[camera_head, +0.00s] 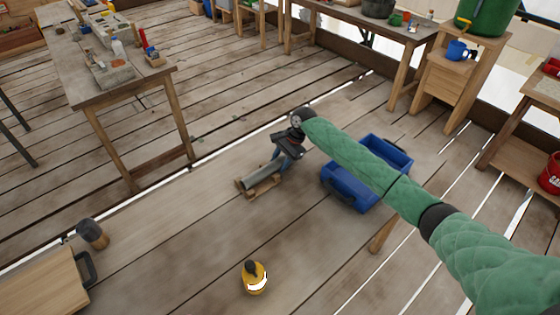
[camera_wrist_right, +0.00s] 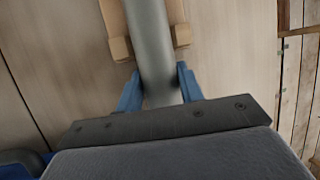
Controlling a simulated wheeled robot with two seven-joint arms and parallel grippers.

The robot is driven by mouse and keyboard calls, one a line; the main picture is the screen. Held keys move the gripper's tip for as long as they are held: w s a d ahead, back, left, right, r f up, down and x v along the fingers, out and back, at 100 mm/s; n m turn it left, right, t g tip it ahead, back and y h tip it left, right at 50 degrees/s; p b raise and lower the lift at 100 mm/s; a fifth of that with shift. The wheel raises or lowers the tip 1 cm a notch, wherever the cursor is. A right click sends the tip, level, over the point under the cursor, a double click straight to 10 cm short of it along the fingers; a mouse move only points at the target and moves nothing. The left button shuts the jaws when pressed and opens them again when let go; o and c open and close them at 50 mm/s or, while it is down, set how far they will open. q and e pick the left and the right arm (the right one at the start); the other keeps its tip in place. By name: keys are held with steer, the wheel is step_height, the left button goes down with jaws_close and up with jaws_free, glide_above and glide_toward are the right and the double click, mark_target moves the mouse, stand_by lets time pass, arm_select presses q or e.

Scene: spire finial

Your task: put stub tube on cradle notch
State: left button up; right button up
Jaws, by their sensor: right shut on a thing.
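The stub tube (camera_head: 258,178) is a grey cylinder lying along the wooden cradle (camera_head: 268,191) in the middle of the head view. My right gripper (camera_head: 280,164) is shut on the tube's near-gripper end. In the right wrist view the grey tube (camera_wrist_right: 149,35) runs away from between the blue fingers (camera_wrist_right: 160,92). Wooden cradle pieces (camera_wrist_right: 181,34) show on both sides of the tube there. The tube appears to be at the cradle's notch, but I cannot tell whether it rests fully on the wood. My left gripper is not in view.
A blue crate (camera_head: 345,189) stands right of the cradle, partly behind my right arm. A yellow bottle-like object (camera_head: 254,279) stands in front. A dark grey mallet-like object (camera_head: 92,234) is at lower left beside a wooden box (camera_head: 42,285).

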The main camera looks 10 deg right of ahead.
steer(key=o, duration=1.2)
steer(key=shift+c, duration=0.2)
steer(key=shift+d+r, duration=0.2)
steer(key=shift+r, duration=0.25)
arm_select(q)
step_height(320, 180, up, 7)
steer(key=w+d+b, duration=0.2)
steer(key=b, duration=0.1)
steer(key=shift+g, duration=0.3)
arm_select(e)
steer(key=v, duration=1.1)
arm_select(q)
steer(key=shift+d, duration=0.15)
